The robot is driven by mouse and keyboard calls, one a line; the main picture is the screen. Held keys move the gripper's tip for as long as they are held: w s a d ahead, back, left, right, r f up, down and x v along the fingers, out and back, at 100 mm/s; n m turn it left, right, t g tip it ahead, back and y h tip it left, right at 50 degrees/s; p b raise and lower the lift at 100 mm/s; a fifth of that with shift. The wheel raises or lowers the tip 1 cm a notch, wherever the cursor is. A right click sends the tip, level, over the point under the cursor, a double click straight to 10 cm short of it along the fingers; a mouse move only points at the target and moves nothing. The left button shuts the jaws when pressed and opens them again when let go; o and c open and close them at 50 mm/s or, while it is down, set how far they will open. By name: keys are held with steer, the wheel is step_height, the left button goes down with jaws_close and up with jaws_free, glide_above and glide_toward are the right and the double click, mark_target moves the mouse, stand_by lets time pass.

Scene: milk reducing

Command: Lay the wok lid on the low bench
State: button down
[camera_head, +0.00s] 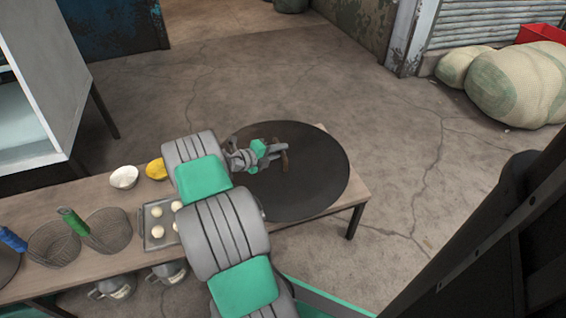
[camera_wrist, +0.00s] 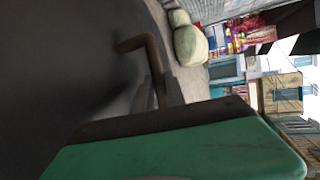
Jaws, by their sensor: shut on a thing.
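The wok lid (camera_head: 315,190) is a large dark round disc at the right end of the low bench (camera_head: 108,197). In the head view it covers that end of the bench, and I cannot tell whether it touches the top. My gripper (camera_head: 280,158) is over the lid, shut on its brown handle (camera_head: 285,162). In the wrist view the lid (camera_wrist: 60,60) fills the left side as a dark blur, with the bent handle (camera_wrist: 150,60) by the gripper. The lid's underside is hidden.
On the bench left of my arm stand a tray (camera_head: 148,228) of pale dough balls, a white bowl (camera_head: 124,177), a yellow item (camera_head: 156,169) and wire baskets (camera_head: 108,230). A white cabinet (camera_head: 40,70) stands behind. Sacks (camera_head: 515,85) lie far right; the floor between is clear.

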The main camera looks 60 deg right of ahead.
steer(key=shift+s+d+f, duration=0.15)
steer(key=shift+d+f, duration=0.4)
steer(key=shift+d, duration=0.05)
steer(key=shift+s+d+f+b, duration=0.1)
steer(key=shift+d+f+b, duration=0.1)
steer(key=shift+f+b, duration=1.2)
steer(key=shift+f+p, duration=0.3)
steer(key=shift+f, duration=0.05)
steer(key=shift+f, duration=0.1)
steer(key=c, duration=1.4)
jaws_free()
steer(key=shift+o, duration=0.2)
